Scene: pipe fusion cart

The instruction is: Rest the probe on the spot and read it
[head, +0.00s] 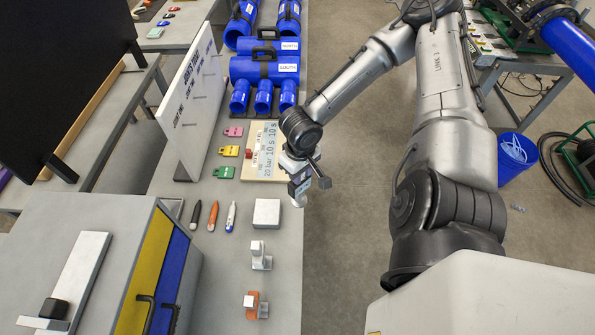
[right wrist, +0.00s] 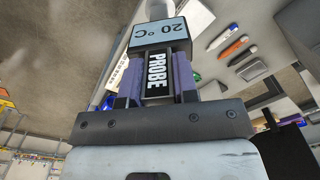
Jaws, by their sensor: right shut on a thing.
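My right gripper (head: 298,180) hangs at the right edge of the bench. It is shut on the probe (head: 299,190), a grey block with a pale tip pointing down. In the right wrist view, the probe (right wrist: 159,72) sits between the purple-grey fingers, with a "PROBE" label and a blue display reading 20 °C. Its pale tip shows at the top of that view, apart from any surface I can make out. I cannot pick out the spot in either view. My left gripper is not in view.
The bench (head: 225,270) holds several pens (head: 213,215), a pale block (head: 266,213), coloured tags (head: 229,151) and a lettered board (head: 268,140). Blue fittings (head: 264,70) stand at the back. A white sign (head: 190,105) stands left. Open floor lies right of the bench.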

